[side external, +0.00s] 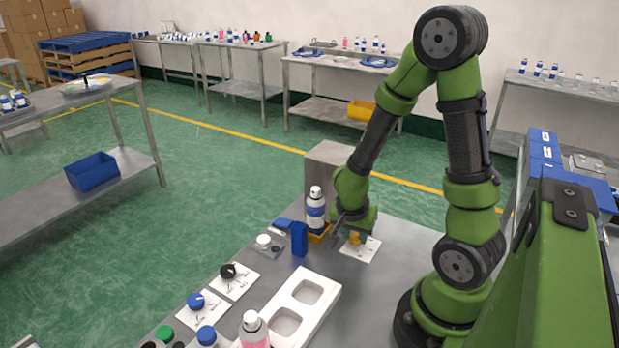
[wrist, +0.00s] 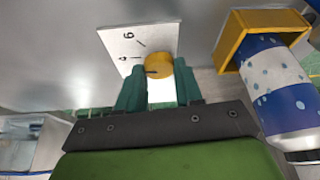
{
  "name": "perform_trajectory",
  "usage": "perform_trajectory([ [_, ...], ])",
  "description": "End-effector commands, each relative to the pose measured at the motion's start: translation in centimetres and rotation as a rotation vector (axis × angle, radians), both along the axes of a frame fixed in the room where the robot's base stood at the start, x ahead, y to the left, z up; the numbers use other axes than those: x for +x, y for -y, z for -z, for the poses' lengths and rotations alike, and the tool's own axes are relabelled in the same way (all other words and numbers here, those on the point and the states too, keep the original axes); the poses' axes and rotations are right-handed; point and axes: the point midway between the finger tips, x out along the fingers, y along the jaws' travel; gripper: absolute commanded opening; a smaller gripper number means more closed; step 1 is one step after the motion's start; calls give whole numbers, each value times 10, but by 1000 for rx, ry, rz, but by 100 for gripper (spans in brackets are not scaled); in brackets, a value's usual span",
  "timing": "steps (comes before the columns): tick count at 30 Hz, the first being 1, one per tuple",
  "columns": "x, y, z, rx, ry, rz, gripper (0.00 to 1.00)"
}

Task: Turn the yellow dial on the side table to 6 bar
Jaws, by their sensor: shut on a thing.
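The yellow dial (wrist: 158,64) sits on a white card (wrist: 117,40) with printed marks; a 6 and what looks like a 4 show in the wrist view. A short dark line shows on the dial, but I cannot tell which value it points to. My gripper (wrist: 159,80) has its two green fingers closed around the dial, one on each side. In the side view the dial (side external: 354,238) is on its white card (side external: 362,252) at the table's far end, with my gripper (side external: 346,226) just above it. Part of the card is hidden by the fingers.
A blue block (side external: 299,240), a grey box (side external: 327,165), several other dial cards and a white tray (side external: 318,307) are also on the table (side external: 373,290).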

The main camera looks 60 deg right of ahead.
Motion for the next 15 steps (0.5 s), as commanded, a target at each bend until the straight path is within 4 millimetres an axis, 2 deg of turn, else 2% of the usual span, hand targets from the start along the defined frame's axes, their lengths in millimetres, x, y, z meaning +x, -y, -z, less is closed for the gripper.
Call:
perform_trajectory([
  [15,5,-1,-1,0,3,408,5],
])
